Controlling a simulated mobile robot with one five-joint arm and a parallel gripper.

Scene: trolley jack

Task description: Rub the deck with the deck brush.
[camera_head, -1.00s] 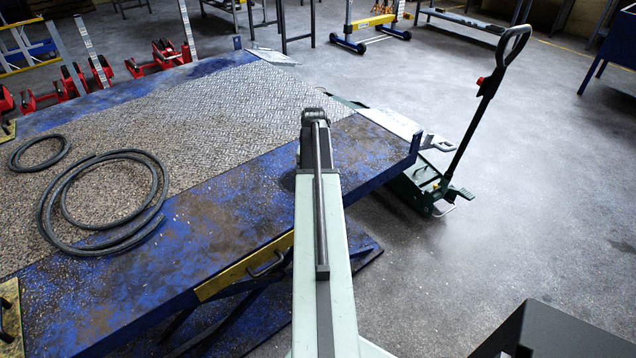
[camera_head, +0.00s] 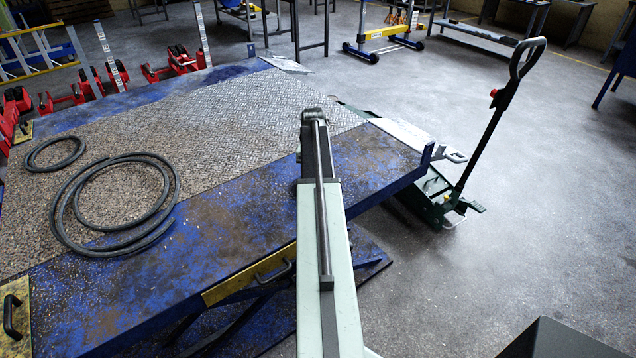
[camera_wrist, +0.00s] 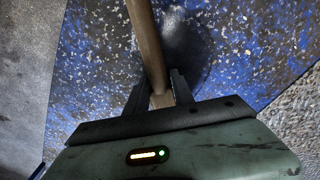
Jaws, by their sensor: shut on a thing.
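The deck (camera_head: 235,235) is a blue, worn platform with a grey tread-plate middle, strewn with pale specks. In the wrist view the speckled blue deck (camera_wrist: 95,75) lies below my gripper. My gripper (camera_wrist: 158,90) is shut on a brown wooden handle (camera_wrist: 146,40), which I take for the deck brush's. The handle runs up out of the wrist picture, so the brush head is not clearly seen. A dark round patch beside the handle may be shadow; I cannot tell. In the head view my arm reaches over the deck and hides the jaws and brush.
Two coils of black hose (camera_head: 117,205) and (camera_head: 55,154) lie on the deck at left. A green trolley jack (camera_head: 433,195) with a tall handle stands at the deck's right end. Red jacks (camera_head: 175,65) stand behind. Grey floor at right is open.

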